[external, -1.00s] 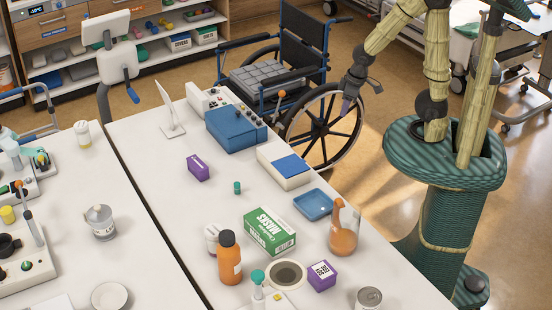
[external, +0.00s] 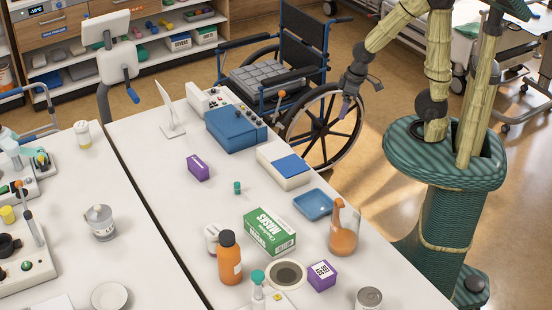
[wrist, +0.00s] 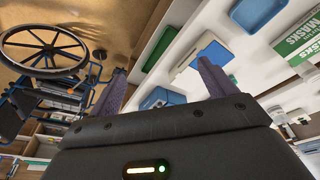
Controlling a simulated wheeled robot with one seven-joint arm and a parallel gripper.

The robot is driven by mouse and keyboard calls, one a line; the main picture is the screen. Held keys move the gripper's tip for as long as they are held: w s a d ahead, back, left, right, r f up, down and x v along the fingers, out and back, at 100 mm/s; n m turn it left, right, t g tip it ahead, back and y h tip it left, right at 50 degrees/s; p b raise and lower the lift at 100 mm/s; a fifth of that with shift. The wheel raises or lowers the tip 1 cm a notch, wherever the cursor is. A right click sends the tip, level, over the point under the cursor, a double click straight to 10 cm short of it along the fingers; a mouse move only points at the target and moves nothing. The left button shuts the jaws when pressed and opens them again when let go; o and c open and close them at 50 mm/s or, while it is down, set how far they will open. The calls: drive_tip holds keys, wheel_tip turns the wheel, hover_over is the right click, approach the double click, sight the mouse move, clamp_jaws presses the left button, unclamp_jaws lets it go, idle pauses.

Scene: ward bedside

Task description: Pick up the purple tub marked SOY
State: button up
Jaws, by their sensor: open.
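Two purple containers stand on the white table in the external view. One purple box (external: 198,167) is at the left of the table, with small white lettering. The other purple box (external: 322,275) is nearer the front, beside a round grey-centred dish, with a white label on top. Both labels are too small to read, so I cannot tell which says SOY. My gripper (external: 362,99) is open and empty, beyond the table's right edge near the wheelchair, well apart from both boxes. Its spread fingers show in the wrist view (wrist: 166,84).
Near the front box stand an orange bottle (external: 230,258), a green masks box (external: 270,232), an orange-filled flask (external: 344,230) and a metal can (external: 368,298). A blue tray (external: 313,204) and a blue case (external: 236,128) lie farther back. A wheelchair (external: 300,85) stands beyond. Bare tabletop surrounds the left purple box.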

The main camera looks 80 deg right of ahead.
drive_tip(key=w+v, duration=0.1)
drive_tip(key=v, duration=0.3)
drive_tip(key=w+a+f+m+g+y, duration=0.15)
drive_tip(key=w+a, duration=0.45)
drive_tip(key=a, duration=0.7)
drive_tip(key=m+g+y+b, duration=0.1)
drive_tip(key=m+g+y, duration=0.7)
drive_tip(key=g, duration=0.3)
hover_over(322, 277)
drive_tip(key=w+d, duration=0.3)
drive_tip(key=d, duration=0.2)
wheel_tip(322, 277, down, 13)
drive_tip(key=shift+s+a+f+n+t, duration=0.1)
drive_tip(key=shift+a+f+n+t, duration=0.05)
drive_tip(key=shift+f+n+t, duration=0.15)
drive_tip(key=shift+f, duration=0.1)
drive_tip(key=shift+f, duration=1.7)
